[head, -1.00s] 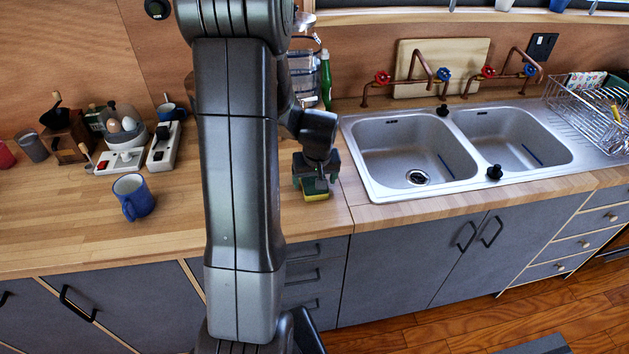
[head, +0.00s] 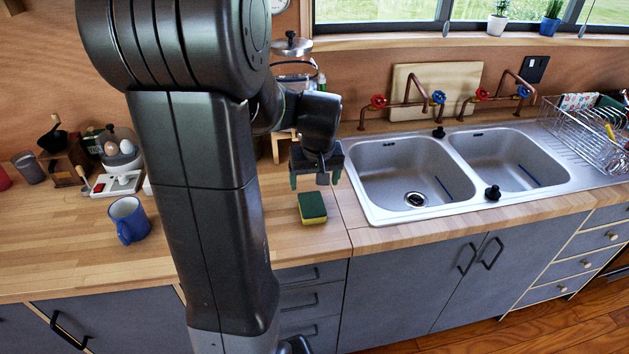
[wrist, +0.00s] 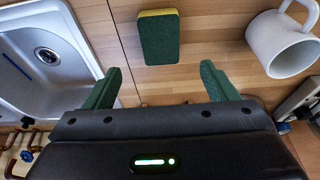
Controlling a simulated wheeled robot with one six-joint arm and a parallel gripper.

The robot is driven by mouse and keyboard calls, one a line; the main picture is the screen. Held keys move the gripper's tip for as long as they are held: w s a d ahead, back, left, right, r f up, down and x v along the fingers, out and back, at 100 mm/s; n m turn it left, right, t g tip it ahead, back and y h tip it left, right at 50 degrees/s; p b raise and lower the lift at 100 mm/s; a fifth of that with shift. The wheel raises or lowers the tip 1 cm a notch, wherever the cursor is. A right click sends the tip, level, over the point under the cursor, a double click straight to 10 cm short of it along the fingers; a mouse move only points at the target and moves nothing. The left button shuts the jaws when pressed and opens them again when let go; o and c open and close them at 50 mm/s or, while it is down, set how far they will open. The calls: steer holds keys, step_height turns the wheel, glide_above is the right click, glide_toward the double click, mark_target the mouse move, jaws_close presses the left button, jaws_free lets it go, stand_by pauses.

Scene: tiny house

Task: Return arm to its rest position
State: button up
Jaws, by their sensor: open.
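My gripper (head: 317,179) is open and empty, raised above the wooden counter just left of the sink in the head view. Its two green fingers also show apart in the wrist view (wrist: 160,86). A green and yellow sponge (head: 312,208) lies on the counter below and in front of the gripper, apart from it. In the wrist view the sponge (wrist: 159,38) lies beyond the gap between the fingertips. My arm's large dark links cover part of the counter in the head view.
A double sink (head: 415,180) is right of the gripper, with copper taps and a cutting board (head: 435,92) behind. A blue mug (head: 129,219) stands left on the counter; a white mug (wrist: 283,42) shows in the wrist view. A dish rack (head: 585,130) is far right.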

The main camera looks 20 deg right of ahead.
mark_target(312, 204)
steer(key=x, duration=1.2)
steer(key=shift+f+p, duration=0.25)
steer(key=shift+p, duration=0.15)
steer(key=shift+r, duration=0.2)
